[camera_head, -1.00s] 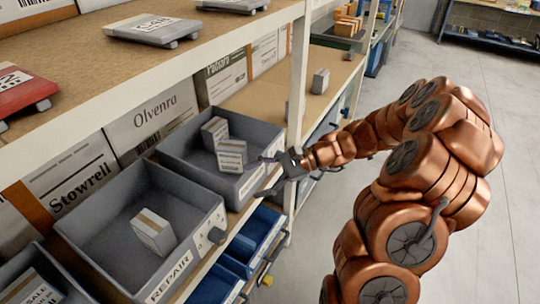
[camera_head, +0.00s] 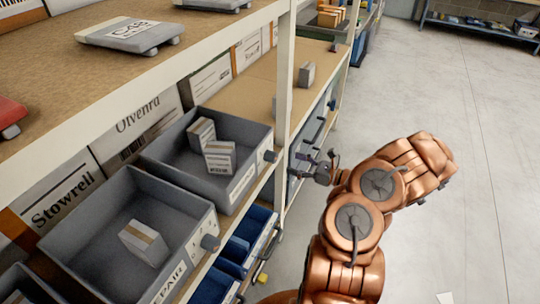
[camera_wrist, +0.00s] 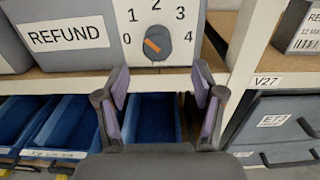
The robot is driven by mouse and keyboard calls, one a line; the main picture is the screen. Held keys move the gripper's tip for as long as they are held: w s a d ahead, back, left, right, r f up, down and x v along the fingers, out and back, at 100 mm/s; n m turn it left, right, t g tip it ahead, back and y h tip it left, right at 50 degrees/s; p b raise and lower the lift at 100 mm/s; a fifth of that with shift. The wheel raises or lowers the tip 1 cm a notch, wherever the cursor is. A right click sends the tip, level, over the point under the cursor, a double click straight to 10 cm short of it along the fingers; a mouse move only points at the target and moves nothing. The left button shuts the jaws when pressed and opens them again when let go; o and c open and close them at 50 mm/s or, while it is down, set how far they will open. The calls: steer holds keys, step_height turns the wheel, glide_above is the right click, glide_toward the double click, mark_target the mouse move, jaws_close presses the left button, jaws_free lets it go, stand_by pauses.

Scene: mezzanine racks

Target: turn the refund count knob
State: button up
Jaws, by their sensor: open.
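The refund count knob (camera_wrist: 157,42) is a dark round dial with an orange mark slanting toward its upper left. Numbers 0 to 4 ring it on the front of the grey bin labelled REFUND (camera_wrist: 65,37). In the head view the knob (camera_head: 270,156) is at the right end of that bin's front (camera_head: 236,190). My gripper (camera_wrist: 160,78) is open and empty, its purple-padded fingers apart below the knob in the wrist view. In the head view my gripper (camera_head: 297,164) is just right of the knob, not touching it.
Blue bins (camera_wrist: 153,118) sit under the shelf edge. A rack upright (camera_head: 284,90) stands beside the REFUND bin. A nearer grey bin (camera_head: 85,225) has its own knob (camera_head: 210,242). Grey drawers (camera_wrist: 285,125) are at the right. The floor aisle (camera_head: 455,150) is clear.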

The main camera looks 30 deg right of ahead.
mark_target(277, 157)
steer(key=p+x, duration=0.1)
steer(key=x, duration=0.5)
steer(key=shift+w+a+r+p, duration=0.1)
steer(key=shift+a+p, duration=0.25)
steer(key=shift+x, duration=0.85)
steer(key=c, duration=1.1)
steer(key=shift+d, duration=0.15)
steer(key=shift+c, duration=0.2)
